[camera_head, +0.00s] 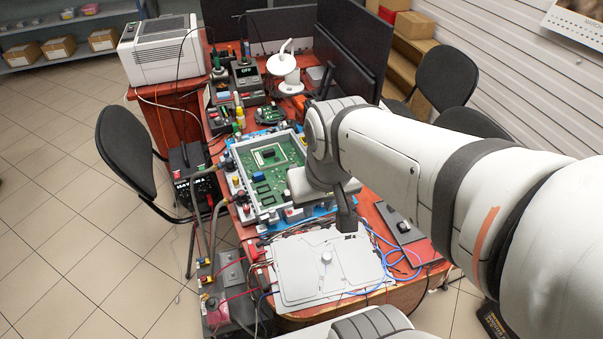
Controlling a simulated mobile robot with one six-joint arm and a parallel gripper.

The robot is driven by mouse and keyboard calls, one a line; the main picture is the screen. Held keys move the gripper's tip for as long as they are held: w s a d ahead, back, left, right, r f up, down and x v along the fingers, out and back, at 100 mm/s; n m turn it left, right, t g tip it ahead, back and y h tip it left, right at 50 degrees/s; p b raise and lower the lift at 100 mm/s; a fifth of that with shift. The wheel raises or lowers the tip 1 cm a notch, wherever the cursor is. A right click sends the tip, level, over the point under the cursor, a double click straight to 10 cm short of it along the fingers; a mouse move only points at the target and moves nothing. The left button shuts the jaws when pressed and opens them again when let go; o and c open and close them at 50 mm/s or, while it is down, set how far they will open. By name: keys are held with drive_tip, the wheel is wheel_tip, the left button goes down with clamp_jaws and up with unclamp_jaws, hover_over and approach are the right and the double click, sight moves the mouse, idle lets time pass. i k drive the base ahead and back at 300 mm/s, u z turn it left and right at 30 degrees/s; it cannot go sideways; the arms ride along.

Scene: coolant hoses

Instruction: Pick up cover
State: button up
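The cover is a flat grey plate (305,276) with a small round knob (326,257) near its middle. It lies on the front end of the red-brown table. My gripper (346,222) hangs above and behind the knob, apart from the cover. Its dark fingers point down and show from the side, so whether they are open cannot be told. Behind it stands an open grey frame (230,187) with a green circuit board (268,160) inside. My arm hides part of the frame's right side.
Blue and red cables (400,262) lie along the cover's right edge. A dark box (398,222) is to its right. Grey boxes with hoses (222,285) stand at its left. Black monitors (350,45) and a white lamp (284,65) stand farther back.

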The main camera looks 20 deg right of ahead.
sight(300, 269)
drive_tip(key=k, duration=1.3)
drive_tip(key=z, duration=0.4)
drive_tip(key=i, duration=0.7)
drive_tip(key=z, duration=0.15)
